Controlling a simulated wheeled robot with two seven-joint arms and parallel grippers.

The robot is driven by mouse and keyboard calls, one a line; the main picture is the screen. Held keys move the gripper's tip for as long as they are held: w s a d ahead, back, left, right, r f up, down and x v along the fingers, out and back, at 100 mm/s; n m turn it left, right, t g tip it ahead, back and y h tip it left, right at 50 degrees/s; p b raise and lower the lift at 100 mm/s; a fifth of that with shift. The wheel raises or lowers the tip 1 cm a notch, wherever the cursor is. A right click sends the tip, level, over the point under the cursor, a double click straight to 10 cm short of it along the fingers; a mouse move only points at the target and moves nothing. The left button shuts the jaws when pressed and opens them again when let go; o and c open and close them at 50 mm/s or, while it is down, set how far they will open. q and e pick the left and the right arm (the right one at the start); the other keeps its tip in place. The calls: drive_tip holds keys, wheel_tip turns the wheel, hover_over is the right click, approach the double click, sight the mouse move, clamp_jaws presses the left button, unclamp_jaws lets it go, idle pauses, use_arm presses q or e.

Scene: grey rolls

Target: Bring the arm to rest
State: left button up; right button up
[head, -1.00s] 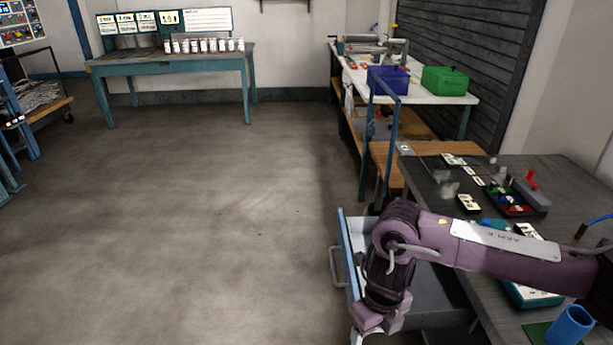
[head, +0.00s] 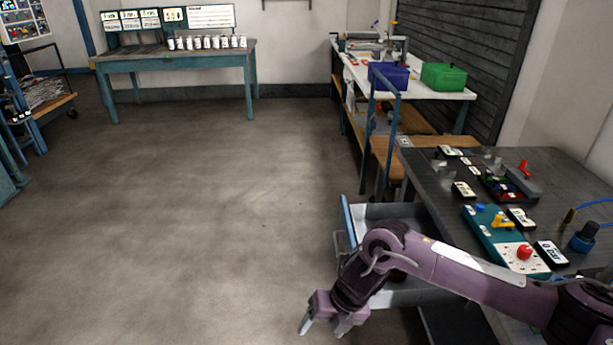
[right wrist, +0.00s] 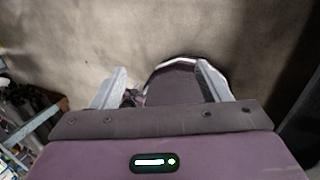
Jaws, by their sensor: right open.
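My right arm comes in from the lower right of the head view, purple with dark joints. It reaches across the open drawer (head: 385,214) at the side of the dark worktable. My right gripper (head: 321,331) hangs low over the floor, left of the drawer, with its fingers apart and nothing between them. In the right wrist view the two grey fingers (right wrist: 162,92) are spread, with floor and a dark purple rounded part of my own body beyond them. My left gripper is not in view.
The dark worktable (head: 430,168) at right carries a teal box (head: 483,232) with coloured knobs, labelled dark blocks and a blue item (head: 583,238). A white-topped bench (head: 430,88) with blue and green bins stands behind. The grey floor (head: 200,210) is clear at left.

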drive_tip(key=w+a+f+m+t+y+p, duration=0.1)
drive_tip(key=w+a+f+m+t+y, duration=0.15)
drive_tip(key=f+m, duration=0.35)
drive_tip(key=w+a+f+m+t+y, duration=0.1)
drive_tip(key=w+a+f+m+y, duration=0.15)
drive_tip(key=f+m, duration=0.35)
drive_tip(key=s+d+f+m+t+h+p, duration=0.1)
drive_tip(key=s+d+f+m, duration=0.25)
drive_tip(key=f+m, duration=0.3)
drive_tip(key=s+d+f+m+t+h, duration=0.1)
drive_tip(key=s+d+f+m+h, duration=0.15)
drive_tip(key=d+f+m, duration=0.35)
drive_tip(key=s+d+f+m+g+h, duration=0.1)
drive_tip(key=s+d+f+m, duration=0.2)
drive_tip(key=s+f, duration=0.35)
drive_tip(key=s+d+f+m+h, duration=0.1)
drive_tip(key=s+d+f+m, duration=0.1)
drive_tip(key=s+d+f, duration=0.45)
drive_tip(key=s+d+f+m+g+h, duration=0.1)
drive_tip(key=s+d+f+m, duration=0.1)
drive_tip(key=s, duration=1)
drive_tip(key=s+d+f+m+g+h+p, duration=0.1)
drive_tip(key=s+d+f+m+g+h, duration=0.1)
drive_tip(key=s, duration=1)
drive_tip(key=shift+d+f+m, duration=0.3)
drive_tip(key=shift+d+m, duration=0.35)
drive_tip(key=shift+m, duration=0.1)
drive_tip(key=shift+g+h, duration=0.25)
drive_tip(key=shift+c, duration=0.4)
